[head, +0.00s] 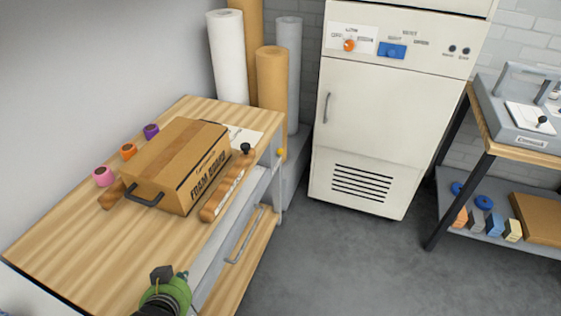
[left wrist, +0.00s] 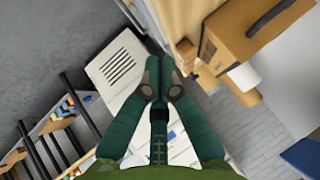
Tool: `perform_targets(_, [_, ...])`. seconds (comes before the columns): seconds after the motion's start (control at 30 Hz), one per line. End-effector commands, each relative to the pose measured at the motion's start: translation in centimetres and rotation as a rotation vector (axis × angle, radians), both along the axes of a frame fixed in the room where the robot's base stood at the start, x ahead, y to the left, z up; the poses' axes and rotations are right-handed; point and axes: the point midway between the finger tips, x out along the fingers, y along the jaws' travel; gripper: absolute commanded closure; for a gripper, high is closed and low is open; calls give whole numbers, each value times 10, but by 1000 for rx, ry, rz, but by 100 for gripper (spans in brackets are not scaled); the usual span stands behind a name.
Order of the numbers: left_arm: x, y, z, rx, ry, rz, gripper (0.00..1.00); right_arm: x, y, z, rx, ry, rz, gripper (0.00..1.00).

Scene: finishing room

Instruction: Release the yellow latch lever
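A small yellow knob (head: 281,152), which looks like the end of the latch lever, shows at the far right end of the workbench's front side, just below the top. It is too small to tell how the lever is set. My left gripper (head: 168,278) is green and dark, low over the near front edge of the workbench, well short of the yellow knob. In the left wrist view its two fingers (left wrist: 160,72) come together at the tips with nothing seen between them. I cannot make out the yellow lever in that view. My right gripper is not in view.
A foam board box (head: 165,150) and a brown roll (head: 228,186) with a dark knob behind it lie on the wooden workbench (head: 75,245). A drawer handle (head: 245,238) sticks out below. Tall rolls (head: 229,60) and a white cabinet (head: 385,115) stand behind. The floor (head: 340,260) is clear.

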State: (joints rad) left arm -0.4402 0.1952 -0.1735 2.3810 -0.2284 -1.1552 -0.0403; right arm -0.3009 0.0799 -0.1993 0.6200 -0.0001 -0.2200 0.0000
Motion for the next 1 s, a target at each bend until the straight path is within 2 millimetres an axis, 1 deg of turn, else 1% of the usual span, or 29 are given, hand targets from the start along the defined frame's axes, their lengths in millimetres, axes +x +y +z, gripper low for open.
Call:
perform_targets(0.03, [-25, -4, -27, -54, 128, 32, 100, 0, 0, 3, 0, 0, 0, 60])
perform_targets(0.07, [-39, -7, -41, -84, 197, 47, 100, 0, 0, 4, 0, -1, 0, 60])
perform_targets(0.1, [-58, -11, -61, -118, 287, 65, 100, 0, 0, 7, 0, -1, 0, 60])
perform_targets(0.17, [-83, -18, -89, -165, 410, 87, 100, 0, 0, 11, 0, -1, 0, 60])
perform_targets(0.2, [-93, -21, -104, -182, 457, 95, 100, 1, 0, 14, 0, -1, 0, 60])
perform_targets(0.3, [-107, -25, -136, -205, 529, 107, 100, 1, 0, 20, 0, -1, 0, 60])
perform_targets(0.4, [-117, -27, -167, -211, 566, 111, 100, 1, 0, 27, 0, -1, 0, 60])
perform_targets(0.57, [-133, -25, -216, -205, 598, 111, 100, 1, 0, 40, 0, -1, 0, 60])
perform_targets(0.6, [-139, -24, -228, -204, 605, 110, 100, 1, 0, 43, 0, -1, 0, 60])
perform_targets(0.67, [-149, -23, -244, -202, 615, 109, 100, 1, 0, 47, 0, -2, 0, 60])
perform_targets(0.8, [-178, -19, -279, -195, 641, 106, 100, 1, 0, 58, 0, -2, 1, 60])
perform_targets(0.87, [-191, -17, -291, -192, 650, 105, 100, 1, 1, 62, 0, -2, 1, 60])
perform_targets(1.0, [-225, -11, -313, -186, 674, 103, 100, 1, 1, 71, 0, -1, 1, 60])
